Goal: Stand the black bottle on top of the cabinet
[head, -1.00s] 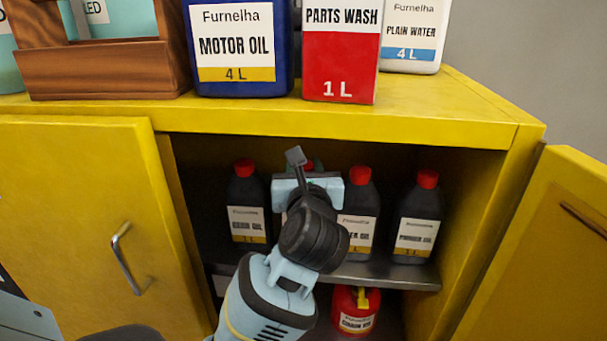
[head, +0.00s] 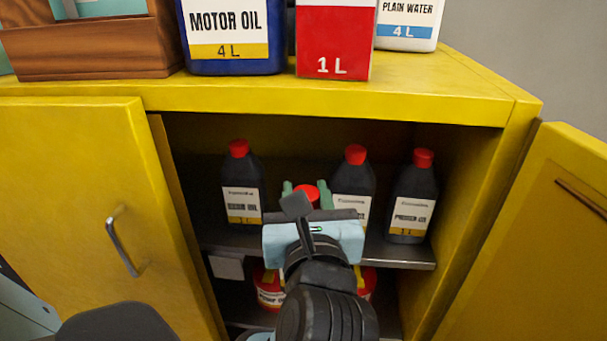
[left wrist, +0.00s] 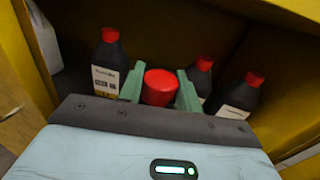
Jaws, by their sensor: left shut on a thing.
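My left gripper (head: 306,190) is in the cabinet opening, its green fingers shut on a black bottle. Only the bottle's red cap (head: 309,192) shows clearly in the head view; my gripper hides its body. In the left wrist view the cap (left wrist: 160,87) sits between the two fingers (left wrist: 160,90). The held bottle is nearer to me than the other bottles. The yellow cabinet (head: 420,98) has its doors open, and its top is above the gripper. My right gripper is not in view.
Three similar black bottles stand on the shelf: left (head: 241,185), middle (head: 354,180) and right (head: 412,200). A wooden crate (head: 90,50), blue motor oil jug (head: 232,60), red-and-white can (head: 333,50) and white water jug (head: 408,30) stand on top. A clear strip runs along the front.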

